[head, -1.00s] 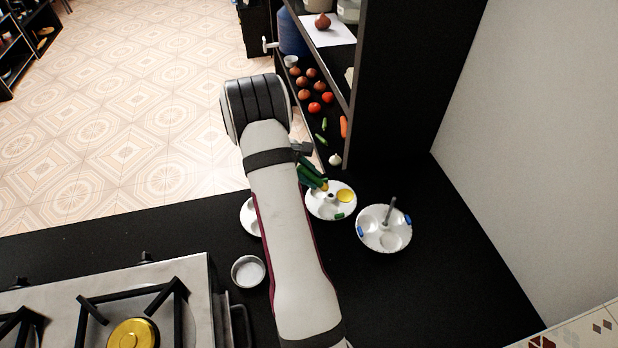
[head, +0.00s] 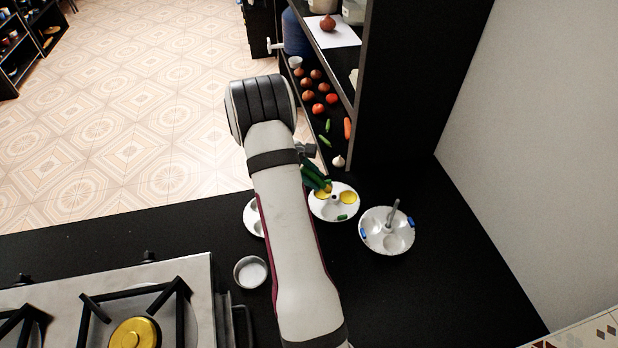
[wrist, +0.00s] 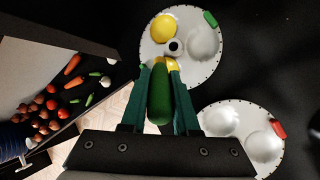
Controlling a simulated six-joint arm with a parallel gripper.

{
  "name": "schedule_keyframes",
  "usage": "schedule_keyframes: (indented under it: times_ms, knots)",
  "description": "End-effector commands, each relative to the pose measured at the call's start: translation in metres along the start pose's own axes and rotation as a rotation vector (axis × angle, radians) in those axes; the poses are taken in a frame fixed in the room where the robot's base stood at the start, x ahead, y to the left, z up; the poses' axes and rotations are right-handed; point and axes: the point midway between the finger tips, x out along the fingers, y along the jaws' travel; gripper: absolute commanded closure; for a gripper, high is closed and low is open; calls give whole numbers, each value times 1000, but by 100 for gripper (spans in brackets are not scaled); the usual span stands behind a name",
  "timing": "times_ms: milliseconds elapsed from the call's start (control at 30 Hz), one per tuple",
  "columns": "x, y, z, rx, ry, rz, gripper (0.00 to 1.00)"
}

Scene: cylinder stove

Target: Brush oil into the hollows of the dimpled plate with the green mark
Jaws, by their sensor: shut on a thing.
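The white dimpled plate with the green mark (head: 343,217) lies on the black counter and also shows in the wrist view (wrist: 150,50). One hollow (wrist: 163,24) is yellow; a second hollow (wrist: 174,64), partly hidden by the brush, also shows yellow. A third hollow (wrist: 203,41) is white. A short post with a dark top (wrist: 176,46) stands at the plate's centre. My gripper (wrist: 160,75) is shut on the green-handled brush (wrist: 159,98). The brush end is over the second hollow; whether it touches is unclear. In the head view my gripper (head: 318,178) is partly hidden.
A red-marked plate (wrist: 235,112) lies beside it, mostly behind my arm in the head view. A blue-marked plate (head: 387,247) with a grey stick stands at the right. A small bowl (head: 251,272), the stove (head: 190,290) and a shelf with vegetables (head: 335,125) are nearby.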

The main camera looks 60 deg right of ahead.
Motion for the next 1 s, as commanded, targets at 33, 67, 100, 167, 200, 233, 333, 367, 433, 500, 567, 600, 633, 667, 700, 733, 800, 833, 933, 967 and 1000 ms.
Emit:
schedule_keyframes:
  times_ms: [33, 67, 100, 167, 200, 233, 333, 367, 433, 500, 567, 600, 633, 667, 700, 733, 800, 833, 933, 967, 1000]
  knots:
    - [0, 0, 1, 0, 0, 0, 100]
    - [0, 0, 0, 0, 0, 0, 100]
    - [0, 0, 0, -1, 0, 0, 100]
    - [-2, -1, -2, -1, 0, 1, 100]
    - [-3, -2, -3, -2, 0, 1, 100]
    - [-4, -3, -4, -2, 0, 1, 100]
    - [-5, -5, -6, -1, 0, 0, 100]
    - [-5, -5, -6, -1, 0, 0, 100]
    - [-5, -5, -6, -1, 0, 0, 100]
    - [-5, -5, -6, -1, 0, 0, 100]
    - [-8, -3, -4, 1, 0, 1, 100]
    - [-12, -1, -2, 2, 1, 2, 100]
    - [-16, 1, -1, 1, 2, 3, 100]
    - [-19, 2, 1, 1, 2, 2, 100]
    - [-24, 4, 4, 2, 1, 2, 100]
    - [-28, 6, 6, 1, 2, 2, 100]
    - [-36, 9, 10, 2, 1, 2, 100]
    - [-39, 10, 11, 2, 1, 2, 100]
    - [-45, 13, 15, 0, 1, 1, 100]
    - [-46, 14, 15, 0, 0, 1, 100]
    - [-47, 14, 16, 0, 0, 0, 100]
